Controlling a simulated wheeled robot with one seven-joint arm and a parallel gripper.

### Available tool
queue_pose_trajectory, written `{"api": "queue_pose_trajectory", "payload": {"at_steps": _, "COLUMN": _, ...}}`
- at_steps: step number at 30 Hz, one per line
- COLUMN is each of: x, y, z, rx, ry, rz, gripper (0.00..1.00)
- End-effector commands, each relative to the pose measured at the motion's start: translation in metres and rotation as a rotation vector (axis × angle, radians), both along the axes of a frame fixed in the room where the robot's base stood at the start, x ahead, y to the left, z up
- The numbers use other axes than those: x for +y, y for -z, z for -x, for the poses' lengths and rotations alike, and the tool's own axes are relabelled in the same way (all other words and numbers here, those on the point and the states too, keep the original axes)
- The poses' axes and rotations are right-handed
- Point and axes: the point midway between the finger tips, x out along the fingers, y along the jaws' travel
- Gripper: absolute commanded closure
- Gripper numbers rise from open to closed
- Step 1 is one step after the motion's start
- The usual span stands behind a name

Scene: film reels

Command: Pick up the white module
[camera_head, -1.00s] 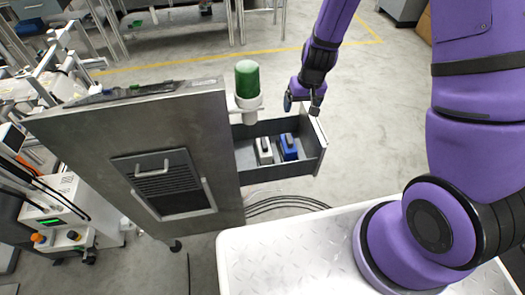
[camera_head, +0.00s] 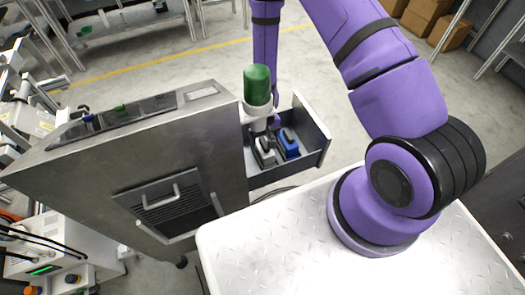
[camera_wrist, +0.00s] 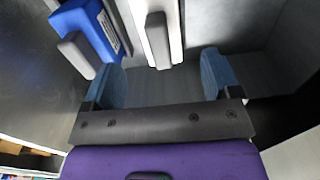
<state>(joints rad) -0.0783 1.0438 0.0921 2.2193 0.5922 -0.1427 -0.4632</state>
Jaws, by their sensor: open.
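The white module (camera_head: 262,158) has a dark grey grip on top and stands in the open drawer, beside the cabinet. In the wrist view, the white module (camera_wrist: 140,22) is at the top, with its grey grip nearly in line with the gap between my fingers. The blue module (camera_head: 287,146) stands to its right in the drawer and also shows in the wrist view (camera_wrist: 85,22). My gripper (camera_wrist: 163,78) is open and empty, with blue fingertips spread apart. In the head view it is over the drawer, largely hidden behind the green-topped bottle.
The metal cabinet (camera_head: 110,170) stands left of the drawer (camera_head: 312,150). Drawer walls surround both modules; the drawer floor right of the white module is bare in the wrist view.

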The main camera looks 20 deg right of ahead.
Motion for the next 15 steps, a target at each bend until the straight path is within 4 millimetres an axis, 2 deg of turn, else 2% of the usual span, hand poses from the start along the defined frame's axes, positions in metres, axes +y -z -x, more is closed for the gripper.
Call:
{"api": "queue_pose_trajectory", "payload": {"at_steps": 9, "x": 0.0, "y": 0.018, "z": 0.0, "rx": 0.0, "ry": 0.001, "rz": 0.0, "gripper": 0.17}}
{"api": "queue_pose_trajectory", "payload": {"at_steps": 15, "x": 0.001, "y": 0.043, "z": 0.002, "rx": 0.001, "ry": 0.002, "rz": -0.001, "gripper": 0.17}}
